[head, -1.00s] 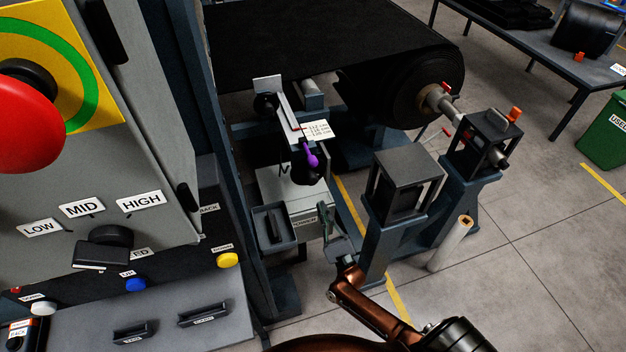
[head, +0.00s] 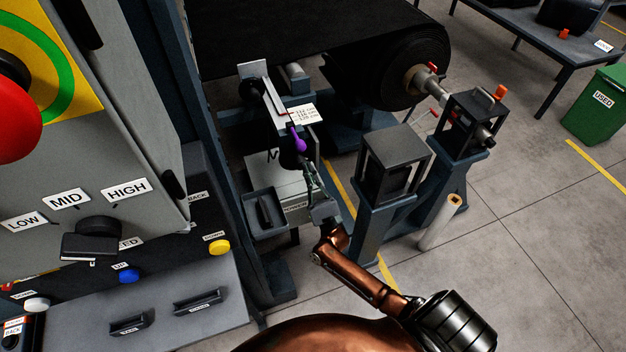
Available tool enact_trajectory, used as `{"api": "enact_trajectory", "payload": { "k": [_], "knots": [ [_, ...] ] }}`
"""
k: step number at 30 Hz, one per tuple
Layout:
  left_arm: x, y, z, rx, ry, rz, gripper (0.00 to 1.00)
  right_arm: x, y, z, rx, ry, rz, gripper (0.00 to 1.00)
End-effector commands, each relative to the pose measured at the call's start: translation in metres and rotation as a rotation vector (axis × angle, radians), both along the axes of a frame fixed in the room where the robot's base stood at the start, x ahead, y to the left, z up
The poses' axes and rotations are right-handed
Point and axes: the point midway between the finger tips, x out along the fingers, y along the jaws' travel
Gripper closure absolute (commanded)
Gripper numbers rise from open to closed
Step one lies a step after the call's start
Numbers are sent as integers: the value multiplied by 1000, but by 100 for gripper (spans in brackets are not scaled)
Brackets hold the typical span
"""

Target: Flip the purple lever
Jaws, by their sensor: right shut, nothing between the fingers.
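The purple lever (head: 299,141) is on the press frame below a small white label card (head: 304,114), its rounded end pointing down. My right gripper (head: 311,172) comes up from below on a copper-coloured arm. It is shut and empty, with its tips just below the lever's end. I cannot tell whether they touch it. My left gripper is not in view.
A control panel with a red button (head: 15,120) and a black selector knob (head: 97,230) stands at the left. A dark belt roll (head: 405,70) is behind. Dark stands (head: 392,165) rise right of my arm. Open floor lies at the right.

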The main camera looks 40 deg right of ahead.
Motion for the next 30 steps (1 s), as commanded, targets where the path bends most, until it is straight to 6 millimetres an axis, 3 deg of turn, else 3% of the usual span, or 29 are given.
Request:
{"api": "enact_trajectory", "payload": {
  "k": [3, 9, 23, 30],
  "knots": [
    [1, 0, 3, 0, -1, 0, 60, 12, -1, 15, 0, -2, 0, 100],
    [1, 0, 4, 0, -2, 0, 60, 23, -2, 25, -1, 0, -1, 100],
    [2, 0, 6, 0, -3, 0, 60, 24, -2, 27, 1, 4, -1, 100],
    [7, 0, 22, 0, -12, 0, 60, 22, -1, 35, 9, 36, 0, 100]
  ]
}}
